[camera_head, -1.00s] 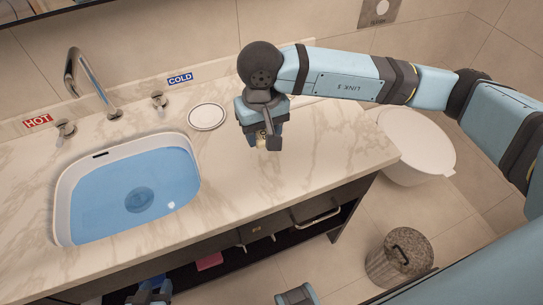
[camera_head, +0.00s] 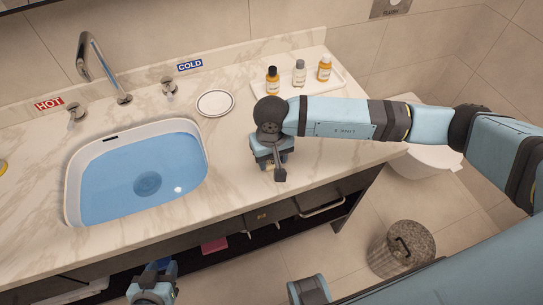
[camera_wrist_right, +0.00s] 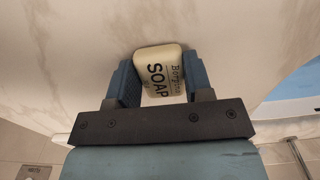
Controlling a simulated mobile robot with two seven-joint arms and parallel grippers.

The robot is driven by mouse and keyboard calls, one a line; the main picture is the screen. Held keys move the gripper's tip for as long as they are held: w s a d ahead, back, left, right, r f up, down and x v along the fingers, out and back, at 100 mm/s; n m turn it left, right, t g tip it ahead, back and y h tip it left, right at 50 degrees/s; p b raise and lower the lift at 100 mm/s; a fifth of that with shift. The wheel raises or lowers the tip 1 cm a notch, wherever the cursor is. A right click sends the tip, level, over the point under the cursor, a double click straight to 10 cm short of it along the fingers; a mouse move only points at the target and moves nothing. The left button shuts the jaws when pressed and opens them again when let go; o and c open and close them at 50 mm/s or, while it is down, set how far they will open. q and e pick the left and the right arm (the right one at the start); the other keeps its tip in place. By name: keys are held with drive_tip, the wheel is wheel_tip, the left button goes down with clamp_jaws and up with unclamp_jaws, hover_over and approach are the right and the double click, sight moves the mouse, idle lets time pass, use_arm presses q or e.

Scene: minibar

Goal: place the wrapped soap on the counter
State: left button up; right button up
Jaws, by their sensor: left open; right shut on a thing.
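The wrapped soap (camera_wrist_right: 160,75) is a cream bar with dark "SOAP" lettering, held between the fingers of my right gripper (camera_wrist_right: 159,84) in the right wrist view. In the head view my right gripper (camera_head: 274,166) hangs over the counter (camera_head: 225,160), right of the basin and near the front edge; it hides nearly all of the soap. The pale marbled counter lies behind the soap in the wrist view. I cannot tell whether the soap touches it. My left gripper (camera_head: 152,287) is open, low at the bottom edge of the head view, in front of the counter.
A water-filled basin (camera_head: 70,195) is set into the counter at left. A round white dish (camera_head: 215,103) and a tray (camera_head: 342,87) with three small bottles stand behind. My right arm crosses the counter's right part. A bin (camera_head: 400,250) stands on the floor at right.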

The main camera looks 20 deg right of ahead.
drive_tip(key=shift+f+b, duration=0.25)
drive_tip(key=shift+b, duration=0.1)
drive_tip(key=o, duration=0.9)
drive_tip(key=shift+r, duration=0.1)
drive_tip(key=shift+r, duration=0.1)
drive_tip(key=shift+r+p, duration=0.25)
drive_tip(key=shift+p, duration=0.3)
wheel_tip(320, 180, up, 12)
drive_tip(key=b, duration=0.1)
drive_tip(key=shift+f, duration=0.15)
